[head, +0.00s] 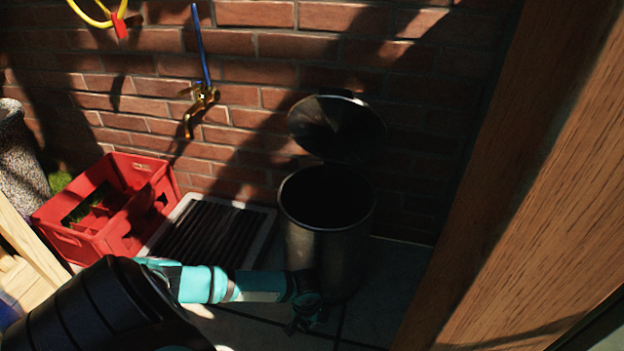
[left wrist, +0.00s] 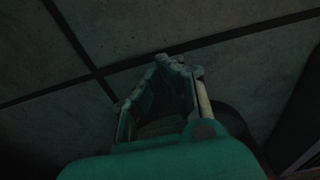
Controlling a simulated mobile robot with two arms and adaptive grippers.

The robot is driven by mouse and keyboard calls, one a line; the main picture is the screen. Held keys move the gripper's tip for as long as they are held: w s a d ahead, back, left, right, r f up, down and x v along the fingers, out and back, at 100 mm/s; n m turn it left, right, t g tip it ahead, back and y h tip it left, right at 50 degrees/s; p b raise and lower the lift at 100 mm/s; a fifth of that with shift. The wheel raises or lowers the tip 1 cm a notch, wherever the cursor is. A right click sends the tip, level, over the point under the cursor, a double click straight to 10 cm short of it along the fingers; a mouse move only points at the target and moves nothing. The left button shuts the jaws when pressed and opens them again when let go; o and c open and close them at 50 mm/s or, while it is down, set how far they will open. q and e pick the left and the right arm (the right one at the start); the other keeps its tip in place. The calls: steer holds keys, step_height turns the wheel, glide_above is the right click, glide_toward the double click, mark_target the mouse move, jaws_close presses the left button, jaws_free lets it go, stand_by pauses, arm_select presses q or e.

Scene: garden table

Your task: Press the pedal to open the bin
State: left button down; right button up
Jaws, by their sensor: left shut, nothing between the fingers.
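The bin (head: 328,235) is a dark cylinder standing on the tiled floor against the brick wall. Its round lid (head: 337,128) is raised and tilted back, and the dark inside of the bin shows. My left gripper (head: 308,318) is low at the bin's front foot, close to the floor. In the left wrist view the left gripper (left wrist: 163,68) points down at the tiles, its fingers together with nothing held. The pedal is not clearly seen; the gripper and shadow cover that spot. My right gripper is not in view.
A red crate (head: 75,240) and a dark slatted grate with a pale frame (head: 265,222) lie left of the bin. A brass tap (head: 199,103) with a blue hose is on the wall. A wooden post (head: 520,190) stands close on the right.

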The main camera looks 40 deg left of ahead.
arm_select(q)
step_height(320, 180, up, 12)
steer(key=s, duration=0.1)
steer(key=shift+d, duration=0.25)
stand_by(0.9)
steer(key=shift+s+d+f, duration=0.1)
